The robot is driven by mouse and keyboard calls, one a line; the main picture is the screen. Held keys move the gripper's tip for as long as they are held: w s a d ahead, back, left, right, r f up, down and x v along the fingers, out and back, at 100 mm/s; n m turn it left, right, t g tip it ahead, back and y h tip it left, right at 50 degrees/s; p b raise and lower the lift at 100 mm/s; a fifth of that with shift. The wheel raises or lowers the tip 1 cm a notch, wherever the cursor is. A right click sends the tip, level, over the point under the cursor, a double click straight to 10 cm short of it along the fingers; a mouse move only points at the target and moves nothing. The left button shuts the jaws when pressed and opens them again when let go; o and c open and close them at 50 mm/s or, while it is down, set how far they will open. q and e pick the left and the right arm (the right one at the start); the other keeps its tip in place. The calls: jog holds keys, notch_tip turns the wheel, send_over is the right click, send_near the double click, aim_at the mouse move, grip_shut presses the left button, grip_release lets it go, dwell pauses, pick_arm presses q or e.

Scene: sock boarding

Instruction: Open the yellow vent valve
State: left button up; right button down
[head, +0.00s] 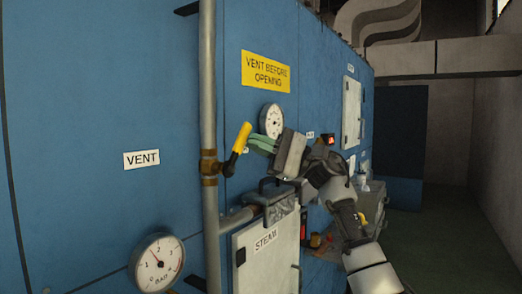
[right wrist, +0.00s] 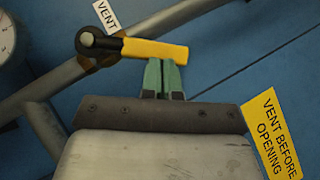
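The yellow vent valve lever (head: 241,137) sticks up and to the right from a brass valve body (head: 209,167) on a vertical grey pipe. In the right wrist view the yellow lever (right wrist: 155,50) lies across the picture, its dark hub at the left. My right gripper (head: 258,145) has green fingers and is just right of the lever. In the right wrist view its fingers (right wrist: 163,76) are side by side, with nothing seen between them. Their tips meet the lever's lower edge in the picture; I cannot tell whether they touch it. My left gripper is not in view.
A "VENT" label (head: 141,159) and a yellow "VENT BEFORE OPENING" sign (head: 266,72) are on the blue wall. A gauge (head: 272,120) is behind my right gripper, another gauge (head: 157,262) is lower left. A "STEAM" door (head: 266,249) is below. The floor at right is clear.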

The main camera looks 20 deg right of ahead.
aim_at(247, 129)
jog(key=r+n+g+h+p, duration=0.1)
jog(key=s+a+r+n+h+p, duration=0.1)
jog(key=n, duration=0.1)
jog(key=shift+a+r+n+g+p, duration=0.25)
jog(key=shift+a+n+g+p, duration=0.05)
jog(key=shift+g+p, duration=0.1)
jog(key=shift+s+a+r+n+h+p, duration=0.3)
jog(key=shift+n+h+p, duration=0.2)
jog(key=shift+n+h, duration=0.1)
jog(key=shift+s+a+n+g+h+p, duration=0.35)
jog(key=shift+a+n+h+p, duration=0.15)
jog(key=shift+n+h, duration=0.15)
jog(key=shift+s, duration=0.1)
